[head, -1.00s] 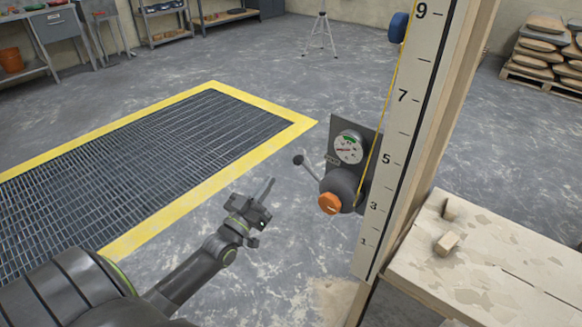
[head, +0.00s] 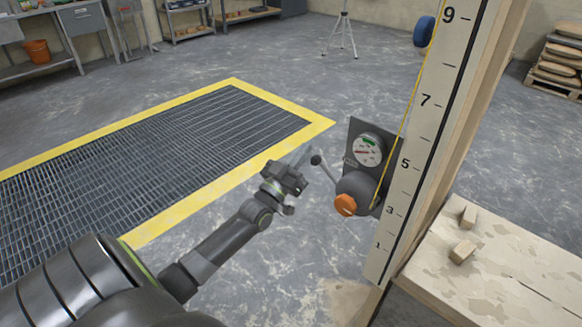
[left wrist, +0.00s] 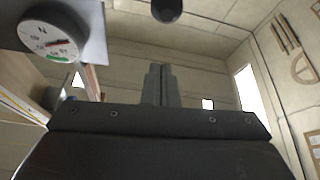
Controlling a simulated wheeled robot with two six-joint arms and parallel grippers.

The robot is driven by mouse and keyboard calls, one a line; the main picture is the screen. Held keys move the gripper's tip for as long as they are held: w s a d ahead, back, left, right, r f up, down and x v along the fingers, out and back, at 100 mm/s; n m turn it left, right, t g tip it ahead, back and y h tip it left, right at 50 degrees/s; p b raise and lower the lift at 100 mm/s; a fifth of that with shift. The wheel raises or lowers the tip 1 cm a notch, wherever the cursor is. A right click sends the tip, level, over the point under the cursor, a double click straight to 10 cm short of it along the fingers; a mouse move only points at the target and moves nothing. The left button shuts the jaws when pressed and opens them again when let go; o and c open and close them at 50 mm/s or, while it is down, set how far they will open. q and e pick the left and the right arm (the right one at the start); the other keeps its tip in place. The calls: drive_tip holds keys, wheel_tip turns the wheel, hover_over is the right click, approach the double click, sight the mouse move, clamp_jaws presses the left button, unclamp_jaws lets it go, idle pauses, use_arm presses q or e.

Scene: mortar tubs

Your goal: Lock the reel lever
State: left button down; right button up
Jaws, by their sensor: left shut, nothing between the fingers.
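The reel (head: 357,188) is a dark drum with an orange knob (head: 345,205), fixed to a dark plate beside the numbered post. Its lever ends in a black ball (head: 316,159) and sticks out to the upper left. A round dial (head: 368,150) with green and red marks sits above the reel. My left gripper (head: 302,158) is shut and empty, just left of the lever ball; a small gap seems to lie between them. In the left wrist view the shut fingers (left wrist: 160,85) point up below the ball (left wrist: 167,9), and the dial (left wrist: 50,40) shows upper left. My right gripper is not in view.
A numbered scale post (head: 425,130) with a yellow cord stands right of the reel. A wooden bench (head: 490,265) with two small blocks is at lower right. A yellow-edged floor grate (head: 170,150) lies left. A tripod (head: 342,35) stands far back.

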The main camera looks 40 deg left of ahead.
sight(325, 171)
use_arm(q)
drive_tip(key=shift+w+d+f+b, duration=0.15)
drive_tip(key=shift+w+f+b, duration=0.35)
drive_tip(key=shift+f, duration=0.25)
drive_tip(key=shift+w+d+f+b, duration=0.15)
drive_tip(key=shift+w+f+b, duration=0.25)
drive_tip(key=shift+w+f, duration=0.3)
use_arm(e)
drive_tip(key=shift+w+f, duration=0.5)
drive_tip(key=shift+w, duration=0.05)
use_arm(q)
drive_tip(key=shift+f, duration=0.15)
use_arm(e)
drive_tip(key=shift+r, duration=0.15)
